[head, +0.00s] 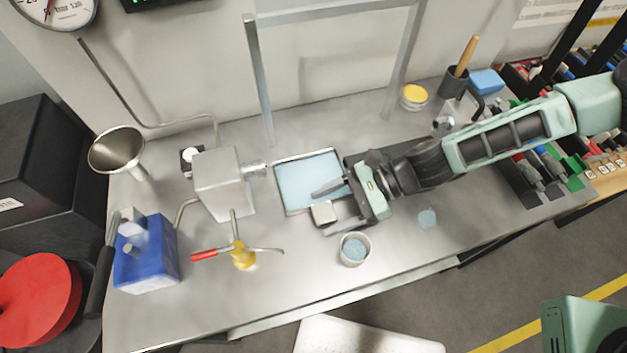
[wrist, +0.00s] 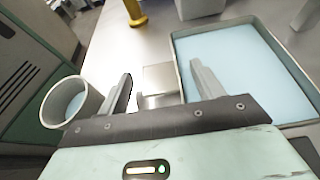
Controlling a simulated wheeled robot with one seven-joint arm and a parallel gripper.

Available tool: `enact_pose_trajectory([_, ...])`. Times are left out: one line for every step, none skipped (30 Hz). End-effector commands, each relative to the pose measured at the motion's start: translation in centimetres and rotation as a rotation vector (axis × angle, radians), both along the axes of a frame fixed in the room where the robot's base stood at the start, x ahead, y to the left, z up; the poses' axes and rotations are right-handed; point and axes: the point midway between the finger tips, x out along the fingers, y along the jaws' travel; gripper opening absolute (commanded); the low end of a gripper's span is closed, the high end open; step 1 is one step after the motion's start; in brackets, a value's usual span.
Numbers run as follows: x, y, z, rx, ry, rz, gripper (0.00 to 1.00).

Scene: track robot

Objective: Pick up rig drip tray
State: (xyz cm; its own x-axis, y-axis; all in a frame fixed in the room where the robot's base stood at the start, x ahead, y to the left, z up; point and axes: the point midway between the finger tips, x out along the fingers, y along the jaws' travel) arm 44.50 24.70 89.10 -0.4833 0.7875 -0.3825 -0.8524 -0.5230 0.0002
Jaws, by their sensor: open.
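The rig drip tray (head: 280,189) is a shallow grey metal tray holding light blue liquid on the steel bench; it also shows at the right of the wrist view (wrist: 213,27). A small square metal tab (head: 323,213) sits at its near edge and shows between my fingers in the wrist view (wrist: 160,79). My gripper (head: 321,214) is open, one finger over the tray side and the other on the outer side of the tab. I cannot tell whether the fingers touch it, and the tray's near right corner is hidden behind my gripper.
A cup of blue liquid (head: 354,249) stands close to my gripper. A grey metal box with a spout (head: 222,183) and a yellow valve with a red handle (head: 243,256) stand left of the tray. A yellow-lidded tin (head: 414,96) is at the back. The bench front right is mostly clear.

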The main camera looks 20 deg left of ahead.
Motion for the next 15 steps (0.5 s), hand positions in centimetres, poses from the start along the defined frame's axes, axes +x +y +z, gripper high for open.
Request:
enact_pose_trajectory([0.0,0.04,-0.02,0.0,-0.001,0.0,0.67])
enact_pose_trajectory([0.01,0.02,-0.04,0.0,-0.002,-0.001,0.67])
enact_pose_trajectory([0.01,0.02,-0.05,0.0,-0.002,-0.001,0.67])
enact_pose_trajectory([0.02,0.01,-0.05,0.0,-0.002,-0.001,0.67])
enact_pose_trajectory([0.02,0.01,-0.05,-0.001,-0.001,0.0,0.67])
enact_pose_trajectory([0.01,0.0,-0.05,-0.001,-0.001,0.0,0.61])
enact_pose_trajectory([0.01,0.0,-0.05,-0.001,-0.001,0.0,0.53])
enact_pose_trajectory([0.0,0.0,-0.05,-0.001,-0.001,0.0,0.45])
enact_pose_trajectory([0.01,-0.01,-0.05,-0.001,-0.001,0.0,0.33])
enact_pose_trajectory([0.01,-0.01,-0.05,-0.001,-0.001,0.0,0.25])
enact_pose_trajectory([0.01,-0.01,-0.05,-0.001,-0.001,0.0,0.17])
enact_pose_trajectory([0.0,-0.01,-0.05,-0.001,-0.001,0.0,0.15])
enact_pose_trajectory([0.0,0.0,-0.01,0.0,-0.001,0.0,0.15])
enact_pose_trajectory([-0.01,-0.01,-0.01,0.0,-0.001,0.0,0.15])
enact_pose_trajectory([-0.01,-0.01,-0.01,0.0,-0.001,0.0,0.15])
